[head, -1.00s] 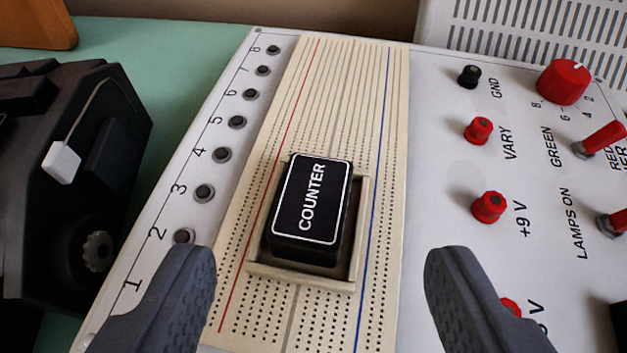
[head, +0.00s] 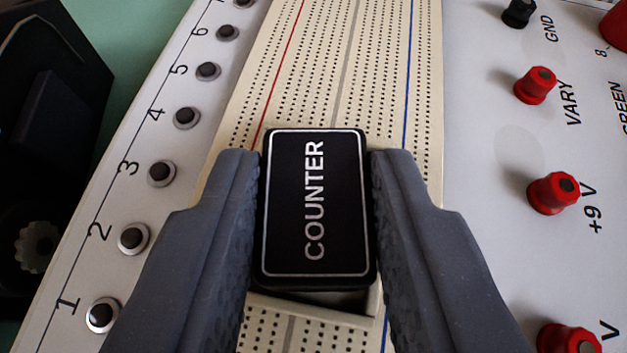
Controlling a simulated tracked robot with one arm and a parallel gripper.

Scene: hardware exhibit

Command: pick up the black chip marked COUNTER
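The black chip marked COUNTER (head: 315,205) is in the middle of the head view, with a white outline and white lettering running upward. It sits in or just above a beige socket frame (head: 310,312) on the breadboard; the fingers and chip hide most of the frame. My gripper (head: 315,190) has one finger on each side of the chip. The fingers are drawn in close along its left and right sides, and they look in contact or nearly so. No clear gap shows at the upper sides.
The beige breadboard (head: 340,70) runs away behind the chip. A row of numbered sockets (head: 161,173) lies to the left on the white panel. Red terminals (head: 552,193) and a black GND terminal (head: 519,12) stand up at right. A dark device (head: 50,130) is at far left.

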